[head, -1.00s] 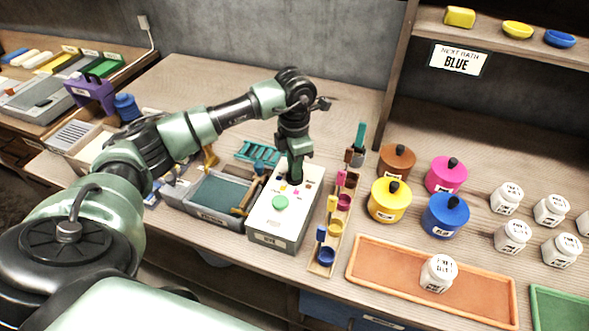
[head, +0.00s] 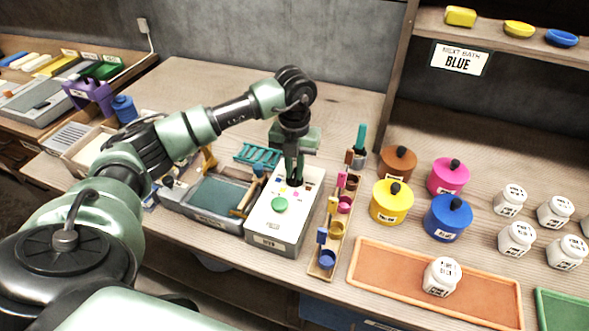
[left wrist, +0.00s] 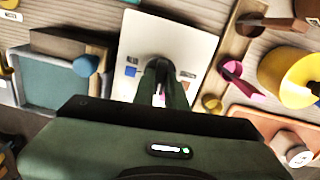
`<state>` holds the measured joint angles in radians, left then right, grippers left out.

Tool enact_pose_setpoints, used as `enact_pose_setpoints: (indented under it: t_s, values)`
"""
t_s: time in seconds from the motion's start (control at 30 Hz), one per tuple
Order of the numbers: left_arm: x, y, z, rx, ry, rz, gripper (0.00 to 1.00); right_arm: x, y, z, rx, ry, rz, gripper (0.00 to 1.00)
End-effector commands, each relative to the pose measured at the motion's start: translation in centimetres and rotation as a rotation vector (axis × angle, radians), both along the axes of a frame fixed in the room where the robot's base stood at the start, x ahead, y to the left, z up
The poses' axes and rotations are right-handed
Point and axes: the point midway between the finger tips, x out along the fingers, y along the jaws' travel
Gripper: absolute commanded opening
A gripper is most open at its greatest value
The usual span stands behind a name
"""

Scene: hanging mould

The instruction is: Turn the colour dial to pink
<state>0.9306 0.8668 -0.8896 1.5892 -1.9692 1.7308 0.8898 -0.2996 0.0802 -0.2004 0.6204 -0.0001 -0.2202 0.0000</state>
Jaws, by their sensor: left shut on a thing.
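The dial box (head: 272,228) is a pale grey box with a white top on the bench, with a round green button (head: 280,204) near its front. My left gripper (head: 294,183) points down at the back part of that top, shut on the dial. The dial itself is mostly hidden by the fingers; in the left wrist view a dark round shape shows at the fingers (left wrist: 158,72). Which patch the dial points to is unclear. My right gripper is out of view.
A wooden rack (head: 319,268) with small coloured cups and scoops stands close right of the box. A grey-blue tray (head: 186,201) is close on its left. Lidded pots, including a yellow one (head: 390,217), stand further right. A sign (head: 459,59) reads "NEXT BATH BLUE".

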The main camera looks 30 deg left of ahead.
Motion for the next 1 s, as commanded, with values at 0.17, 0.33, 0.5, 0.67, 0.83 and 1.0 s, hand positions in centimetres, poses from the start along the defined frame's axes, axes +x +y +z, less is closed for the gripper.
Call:
enact_pose_setpoints:
  t_s: [0.17, 0.33, 0.5, 0.67, 0.83, 1.0]
  values:
    - [0.18, 0.05, 0.26, -0.001, -0.007, 0.138, 0.0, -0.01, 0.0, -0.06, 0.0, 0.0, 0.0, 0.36]
    - [0.2, 0.07, 0.3, 0.0, -0.008, 0.236, 0.0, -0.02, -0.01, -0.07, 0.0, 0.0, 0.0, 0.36]
    - [0.22, 0.08, 0.32, 0.0, -0.007, 0.298, 0.0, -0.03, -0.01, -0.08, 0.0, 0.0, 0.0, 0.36]
    - [0.24, 0.08, 0.33, -0.001, -0.009, 0.328, 0.0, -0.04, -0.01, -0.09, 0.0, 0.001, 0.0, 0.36]
    - [0.26, 0.09, 0.35, -0.001, -0.009, 0.337, 0.0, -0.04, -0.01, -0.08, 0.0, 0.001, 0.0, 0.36]
    - [0.27, 0.11, 0.36, 0.0, -0.01, 0.337, 0.0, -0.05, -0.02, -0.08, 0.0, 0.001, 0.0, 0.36]
